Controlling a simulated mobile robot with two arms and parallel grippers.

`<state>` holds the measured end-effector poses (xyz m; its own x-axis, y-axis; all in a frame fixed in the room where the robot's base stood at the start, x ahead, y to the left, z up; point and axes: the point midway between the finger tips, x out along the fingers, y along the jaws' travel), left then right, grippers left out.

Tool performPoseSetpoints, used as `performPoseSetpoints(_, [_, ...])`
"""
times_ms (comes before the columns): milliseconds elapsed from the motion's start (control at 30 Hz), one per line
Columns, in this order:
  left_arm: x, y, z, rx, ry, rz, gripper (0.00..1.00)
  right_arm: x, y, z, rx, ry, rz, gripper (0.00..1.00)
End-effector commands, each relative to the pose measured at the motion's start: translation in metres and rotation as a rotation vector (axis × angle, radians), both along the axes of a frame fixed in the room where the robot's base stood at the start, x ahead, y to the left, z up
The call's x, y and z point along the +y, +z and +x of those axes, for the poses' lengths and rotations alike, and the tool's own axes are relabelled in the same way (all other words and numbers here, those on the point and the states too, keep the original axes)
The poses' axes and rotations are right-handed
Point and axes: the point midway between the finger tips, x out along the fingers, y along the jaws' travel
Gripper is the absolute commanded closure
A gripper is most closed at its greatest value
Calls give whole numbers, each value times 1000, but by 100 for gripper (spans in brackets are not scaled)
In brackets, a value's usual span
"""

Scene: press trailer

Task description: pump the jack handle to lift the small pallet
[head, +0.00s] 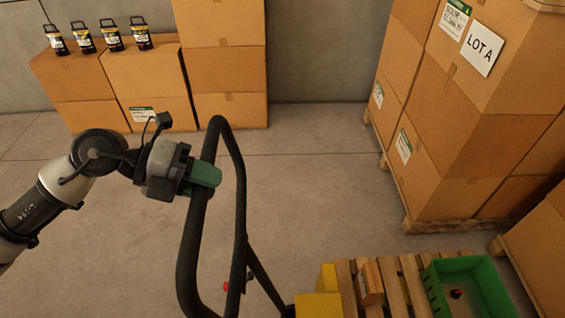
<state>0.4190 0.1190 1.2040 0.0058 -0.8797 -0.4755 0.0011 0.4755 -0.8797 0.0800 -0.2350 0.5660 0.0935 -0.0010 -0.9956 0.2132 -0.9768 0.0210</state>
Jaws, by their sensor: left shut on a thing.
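The jack handle (190,258) is a black loop that rises from the bottom middle of the head view. My left gripper (204,174) is shut on the left side of the loop, near its top. The small wooden pallet (397,285) lies at the bottom right, with yellow jack parts (318,305) at its left end. It carries a small brown box (369,283) and a green crate (437,294) with a small dark and red thing inside. The floor under the pallet is hidden, so its height cannot be told. My right gripper is not in view.
Tall stacked cartons (435,123) with a "LOT A" sign (482,48) stand on a pallet at right. More cartons (151,82) line the back wall, with several black lanterns on top. Another carton (540,250) is at the right edge. The middle floor is clear.

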Motion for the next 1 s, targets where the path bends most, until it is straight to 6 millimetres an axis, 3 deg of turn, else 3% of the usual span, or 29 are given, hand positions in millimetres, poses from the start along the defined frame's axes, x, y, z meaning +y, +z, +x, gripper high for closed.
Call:
performPoseSetpoints(33, [-20,12,-1,-2,-10,-6,100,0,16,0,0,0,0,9])
performPoseSetpoints(300, [-106,18,-2,0,-11,-3,100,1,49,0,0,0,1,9])
performPoseSetpoints(500, [-152,19,-1,1,-6,0,100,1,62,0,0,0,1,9])
performPoseSetpoints(1000, [-157,19,1,-5,1,-3,100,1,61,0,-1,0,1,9])
